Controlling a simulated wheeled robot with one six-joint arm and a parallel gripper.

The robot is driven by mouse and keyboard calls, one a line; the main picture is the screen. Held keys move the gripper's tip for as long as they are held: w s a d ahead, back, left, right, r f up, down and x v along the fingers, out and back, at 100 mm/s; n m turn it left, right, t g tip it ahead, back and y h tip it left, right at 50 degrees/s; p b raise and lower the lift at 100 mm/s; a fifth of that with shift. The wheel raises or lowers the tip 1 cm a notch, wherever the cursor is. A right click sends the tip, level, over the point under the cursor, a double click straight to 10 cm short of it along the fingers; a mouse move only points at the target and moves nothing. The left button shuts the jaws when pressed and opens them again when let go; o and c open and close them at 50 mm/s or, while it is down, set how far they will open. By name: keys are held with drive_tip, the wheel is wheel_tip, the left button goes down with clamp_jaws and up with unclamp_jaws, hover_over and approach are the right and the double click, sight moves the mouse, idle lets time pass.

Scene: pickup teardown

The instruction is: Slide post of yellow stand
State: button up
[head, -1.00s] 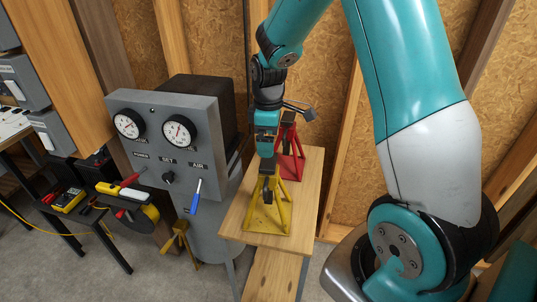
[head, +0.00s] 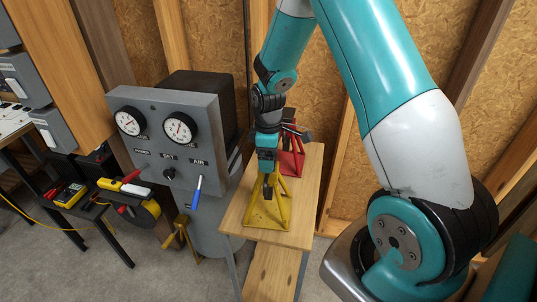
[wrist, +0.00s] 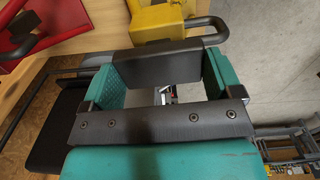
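The yellow stand (head: 250,221) stands upright on the wooden bench. A dark post (head: 268,192) shows at its top, directly below my gripper (head: 266,170), which points down. In the wrist view, the yellow stand (wrist: 157,22) is just beyond my gripper (wrist: 160,75). A dark block (wrist: 165,57), apparently the head of the post, spans the space between the teal fingers. The fingers stand apart on either side of it. I cannot tell whether both press on it. My gripper hides the upper part of the post in the head view.
A red stand (head: 291,161) is close behind, partly hidden by my arm. The wooden bench top (head: 302,205) is clear to the right. A grey gauge panel (head: 160,150) rises on the left. A grey floor (wrist: 275,70) shows past the bench.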

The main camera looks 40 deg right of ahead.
wheel_tip(320, 180, up, 10)
drive_tip(key=p, duration=0.5)
drive_tip(key=shift+f+p, duration=0.15)
drive_tip(key=shift+p, duration=0.25)
drive_tip(key=shift+f, duration=0.1)
drive_tip(key=shift+w, duration=0.1)
drive_tip(key=o, duration=1.1)
wheel_tip(320, 180, up, 17)
drive_tip(key=b, duration=0.4)
drive_tip(key=shift+r, duration=0.2)
